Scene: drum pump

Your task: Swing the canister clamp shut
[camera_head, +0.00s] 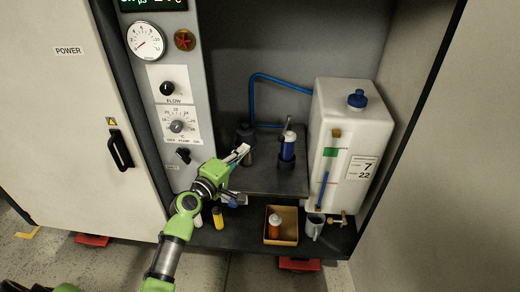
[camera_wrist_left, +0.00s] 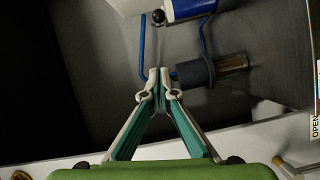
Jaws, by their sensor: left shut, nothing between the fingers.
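The blue and white canister (camera_head: 287,147) stands upright on the dark bench inside the bay. In the left wrist view the blue canister (camera_wrist_left: 190,8) shows at the top edge, partly cut off. A small black ball knob (camera_wrist_left: 158,17) is beside it; I cannot tell if it belongs to the clamp. The clamp and its position are too small to make out. My left gripper (camera_head: 240,153) is left of the canister, near a dark cylinder (camera_head: 245,132). In the left wrist view the fingertips (camera_wrist_left: 160,73) are together and empty, beside the grey cylinder (camera_wrist_left: 197,72). My right gripper is not in view.
A white tank (camera_head: 345,140) with a blue cap stands right of the bench. A blue hose (camera_head: 252,95) runs behind. An open box (camera_head: 281,238) and a mug (camera_head: 314,227) are on the lower shelf. The control panel (camera_head: 170,95) is at left.

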